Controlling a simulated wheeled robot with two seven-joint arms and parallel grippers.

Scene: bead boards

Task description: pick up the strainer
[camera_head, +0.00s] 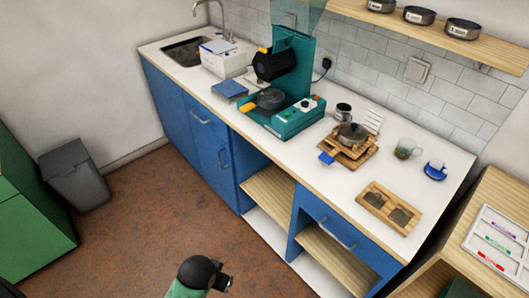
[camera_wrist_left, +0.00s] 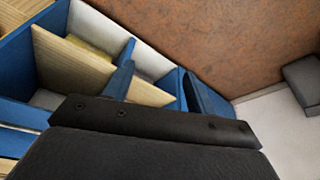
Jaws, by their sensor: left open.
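I cannot tell for sure which thing is the strainer. One candidate is a shallow round dark piece (camera_head: 270,99) on the base of the teal machine (camera_head: 289,119). Another is a small blue piece with a pale part (camera_head: 435,170) at the counter's right end. A round dark lidded-looking vessel (camera_head: 352,133) stands on a wooden stand (camera_head: 350,153). My left gripper (camera_head: 227,275) is open and empty, low over the floor in front of the counter, far from all of these. My right gripper is not in view.
The white counter (camera_head: 310,170) has blue cabinets below with open wooden shelves (camera_head: 268,188). A grey bin (camera_head: 75,177) is at left. The brown floor is clear.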

